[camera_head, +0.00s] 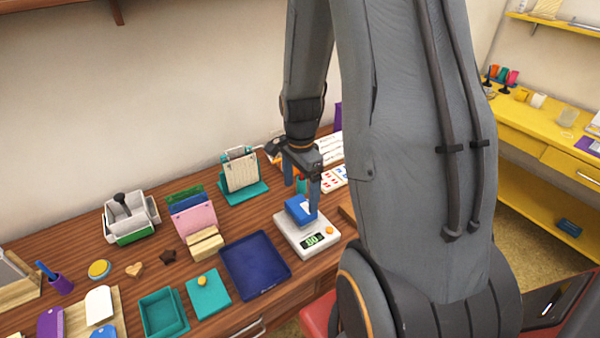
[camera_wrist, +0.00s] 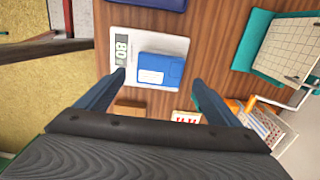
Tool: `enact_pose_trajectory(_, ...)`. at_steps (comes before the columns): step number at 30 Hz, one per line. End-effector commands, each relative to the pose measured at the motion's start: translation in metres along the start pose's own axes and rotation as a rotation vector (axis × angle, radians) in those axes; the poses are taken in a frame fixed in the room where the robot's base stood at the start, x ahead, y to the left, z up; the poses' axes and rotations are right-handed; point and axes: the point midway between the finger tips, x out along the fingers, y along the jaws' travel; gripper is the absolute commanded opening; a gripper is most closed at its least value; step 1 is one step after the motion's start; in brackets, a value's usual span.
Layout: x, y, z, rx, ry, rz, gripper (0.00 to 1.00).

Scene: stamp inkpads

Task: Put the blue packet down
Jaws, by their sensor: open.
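The blue packet (camera_head: 299,210) rests on the white weighing scale (camera_head: 291,235), whose display is lit and seems to read 80. In the wrist view the packet (camera_wrist: 160,70) lies flat on the scale's pan, with the display (camera_wrist: 121,50) beside it. My gripper (camera_head: 301,196) is just above the packet. Its fingers (camera_wrist: 158,87) are spread wide, one on each side of the packet, with visible gaps. Nothing is between the fingertips in their grip.
A dark blue tray (camera_head: 256,265) lies left of the scale. A teal stand with a calendar-like card (camera_head: 241,172) is behind. Pink cards in a wooden holder (camera_head: 203,242), a grey caddy (camera_head: 131,215) and teal boxes (camera_head: 163,312) stand further left on the wooden table.

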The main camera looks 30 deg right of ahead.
Motion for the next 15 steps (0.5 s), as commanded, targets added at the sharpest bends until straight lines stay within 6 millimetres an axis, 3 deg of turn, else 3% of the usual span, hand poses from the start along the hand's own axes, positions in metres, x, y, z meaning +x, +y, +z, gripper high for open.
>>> enact_pose_trajectory(9,-0.050,-0.001,0.000,0.000,0.001,-0.004,0.87)
enact_pose_trajectory(15,-0.069,-0.001,0.000,0.000,0.000,-0.001,0.87)
